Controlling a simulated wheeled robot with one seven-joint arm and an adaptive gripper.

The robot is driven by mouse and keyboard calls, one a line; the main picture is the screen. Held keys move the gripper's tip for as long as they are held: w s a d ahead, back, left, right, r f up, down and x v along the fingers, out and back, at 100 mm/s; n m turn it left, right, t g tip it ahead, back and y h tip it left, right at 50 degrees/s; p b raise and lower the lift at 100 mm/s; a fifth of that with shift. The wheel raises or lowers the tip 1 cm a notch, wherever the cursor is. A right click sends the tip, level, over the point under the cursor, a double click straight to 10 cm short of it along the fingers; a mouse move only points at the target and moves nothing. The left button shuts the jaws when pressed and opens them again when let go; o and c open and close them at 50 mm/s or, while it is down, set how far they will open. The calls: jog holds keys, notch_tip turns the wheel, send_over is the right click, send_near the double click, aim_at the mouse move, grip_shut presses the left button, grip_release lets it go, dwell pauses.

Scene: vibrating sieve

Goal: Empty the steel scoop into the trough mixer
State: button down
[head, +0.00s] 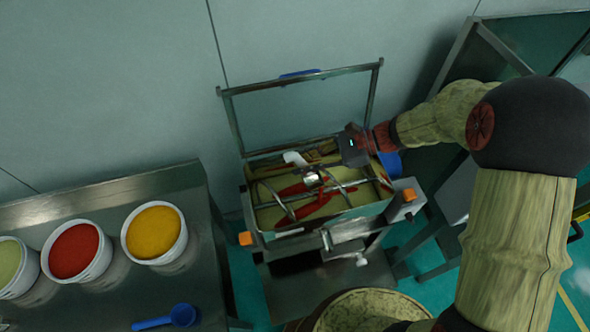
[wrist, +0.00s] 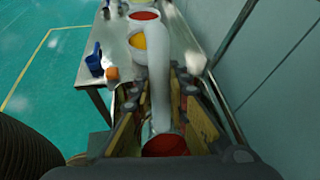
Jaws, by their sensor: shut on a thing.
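The trough mixer (head: 262,212) stands in the middle of the head view, its barred frame lid raised behind it. Metal bars and red patches (head: 318,203) show inside over a pale yellow bed. My gripper (head: 325,163) reaches in from the right and is over the trough. It is shut on the steel scoop, which shows as a small bright piece (head: 312,178) above the trough. In the wrist view a long pale grey shape (wrist: 158,70), seemingly the scoop, runs between my fingers. Red shows at its near end; whether this is powder in the scoop I cannot tell.
A steel table (head: 110,192) at the left holds tubs of yellow (head: 153,232), red (head: 74,251) and pale green (head: 8,262) material, and a blue scoop (head: 183,315). A wall stands close behind the mixer. A round bin (head: 362,308) stands in front.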

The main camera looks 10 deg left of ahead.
jog(key=shift+w+d+m+g+y+b, duration=0.15)
jog(key=shift+w+d+g+y+b, duration=0.3)
jog(key=shift+d+y, duration=0.55)
jog(key=shift+w+d+m+g+y+b, duration=0.15)
jog(key=shift+w+d+g+y, duration=0.1)
jog(key=shift+w+d+y, duration=0.55)
jog(key=shift+s+d, duration=0.2)
